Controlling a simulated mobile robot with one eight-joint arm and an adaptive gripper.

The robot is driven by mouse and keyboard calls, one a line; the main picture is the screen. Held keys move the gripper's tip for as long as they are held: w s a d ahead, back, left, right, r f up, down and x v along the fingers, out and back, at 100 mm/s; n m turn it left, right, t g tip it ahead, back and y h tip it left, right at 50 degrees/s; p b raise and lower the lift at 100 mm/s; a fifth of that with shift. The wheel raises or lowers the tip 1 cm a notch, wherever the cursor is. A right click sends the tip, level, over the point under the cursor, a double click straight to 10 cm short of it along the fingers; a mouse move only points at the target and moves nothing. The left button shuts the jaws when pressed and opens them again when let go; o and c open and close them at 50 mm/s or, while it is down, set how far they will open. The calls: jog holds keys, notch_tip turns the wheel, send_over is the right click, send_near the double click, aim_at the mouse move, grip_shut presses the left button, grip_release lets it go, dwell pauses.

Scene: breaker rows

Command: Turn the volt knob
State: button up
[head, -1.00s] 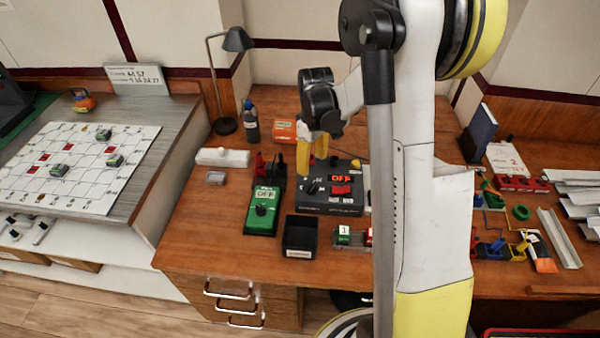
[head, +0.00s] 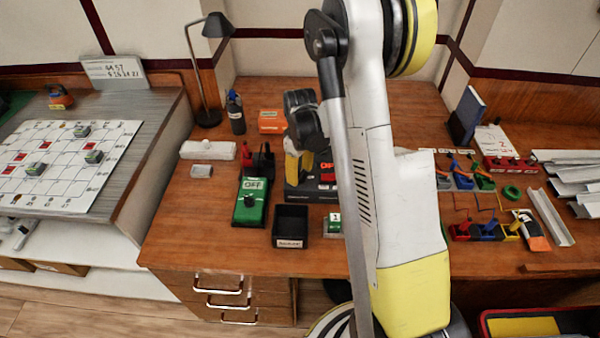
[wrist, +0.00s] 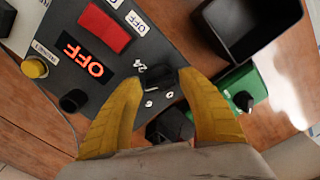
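The black power unit (head: 318,194) stands on the desk, mostly hidden behind my arm in the head view. In the wrist view its panel (wrist: 110,75) shows a red OFF display (wrist: 83,58) and a red switch (wrist: 104,28). A black knob (wrist: 157,76) with small white number labels around it, apparently the volt knob, sits between my fingertips. My gripper (wrist: 160,82) is open, with a yellow finger on each side of this knob; contact cannot be made out. In the head view my gripper (head: 298,165) is over the unit's left part.
A green meter (head: 250,202) marked OFF and an empty black bin (head: 290,227) stand close by. Another black knob (wrist: 74,100) and a yellow button (wrist: 35,67) are on the panel. A lamp (head: 209,116) and bottle (head: 235,113) stand behind.

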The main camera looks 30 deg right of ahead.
jog(key=c, duration=0.8)
jog(key=shift+o, duration=0.2)
jog(key=shift+m, duration=0.3)
jog(key=m+b, duration=0.1)
jog(key=m, duration=0.3)
jog(key=shift+m, duration=0.3)
jog(key=m+b, duration=0.1)
jog(key=m, duration=0.3)
jog(key=shift+m, duration=0.3)
jog(key=o, duration=1.2)
